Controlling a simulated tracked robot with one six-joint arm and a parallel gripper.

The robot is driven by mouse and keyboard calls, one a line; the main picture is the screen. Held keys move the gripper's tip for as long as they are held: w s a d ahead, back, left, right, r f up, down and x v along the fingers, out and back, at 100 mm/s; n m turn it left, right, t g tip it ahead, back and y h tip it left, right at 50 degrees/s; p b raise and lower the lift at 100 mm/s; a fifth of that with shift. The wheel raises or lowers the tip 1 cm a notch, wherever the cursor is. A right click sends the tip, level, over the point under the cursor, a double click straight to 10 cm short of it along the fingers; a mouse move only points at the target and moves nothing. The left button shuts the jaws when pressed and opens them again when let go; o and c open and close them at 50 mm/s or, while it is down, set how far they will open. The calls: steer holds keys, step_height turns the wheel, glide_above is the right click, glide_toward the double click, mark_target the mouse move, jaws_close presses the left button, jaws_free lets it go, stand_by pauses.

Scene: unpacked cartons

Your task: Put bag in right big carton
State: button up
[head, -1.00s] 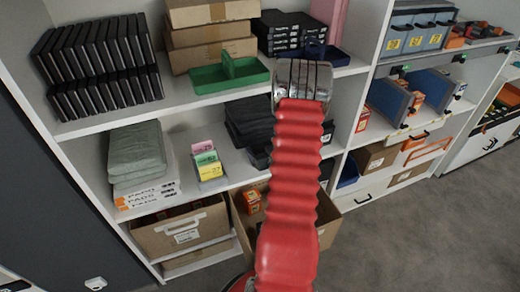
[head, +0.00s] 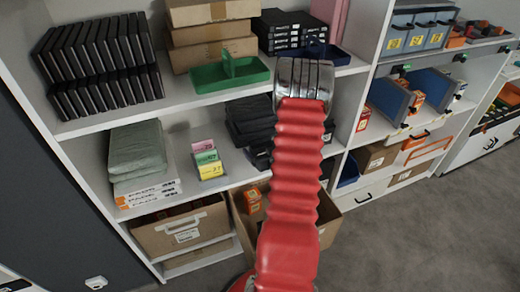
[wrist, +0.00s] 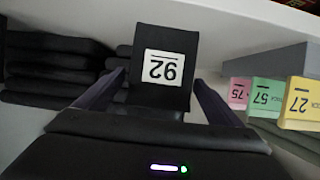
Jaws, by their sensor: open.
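Black folded bags (head: 250,118) lie stacked on the middle shelf in the head view, partly behind my arm. In the wrist view, a black folded bag (wrist: 158,99) with a white label reading 92, upside down, stands between my gripper's (wrist: 158,78) two dark fingers. The fingers are apart, with gaps visible beside it. In the head view my gripper is hidden behind the wrist's silver end. The right big carton (head: 243,226), open and brown, sits at the bottom, partly hidden by my red arm. An orange box shows inside it.
Another brown carton (head: 180,235) stands left of it. Grey-green folded bags (head: 137,150) lie on the middle shelf. Pink, green and yellow numbered cards (head: 208,160) stand near the black bags. A green tray (head: 230,75) is on the shelf above. The floor at right is clear.

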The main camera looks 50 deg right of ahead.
steer(key=v, duration=1.3)
steer(key=shift+a, duration=0.15)
stand_by(0.3)
steer(key=w+a+r+n+g+y, duration=0.1)
steer(key=w+a+r+n+g, duration=0.1)
steer(key=w+a+r, duration=0.5)
steer(key=w+a+r+n+g+y, duration=0.1)
steer(key=w+a+r, duration=0.2)
steer(key=a+r, duration=0.7)
steer(key=s+a+r+n+g+y, duration=0.1)
steer(key=s+a, duration=0.3)
steer(key=a, duration=0.4)
steer(key=s+a+r+n+g+y, duration=0.1)
steer(key=s+a+r, duration=0.3)
steer(key=a, duration=0.5)
steer(key=s+a+r+n+g+y, duration=0.1)
steer(key=s+a+r+y, duration=0.1)
steer(key=s+a, duration=0.3)
steer(key=a+r, duration=0.1)
steer(key=a, duration=0.3)
steer(key=shift+s+a+r+y, duration=0.15)
steer(key=shift+a+r+y, duration=0.05)
steer(key=shift+a+y, duration=0.1)
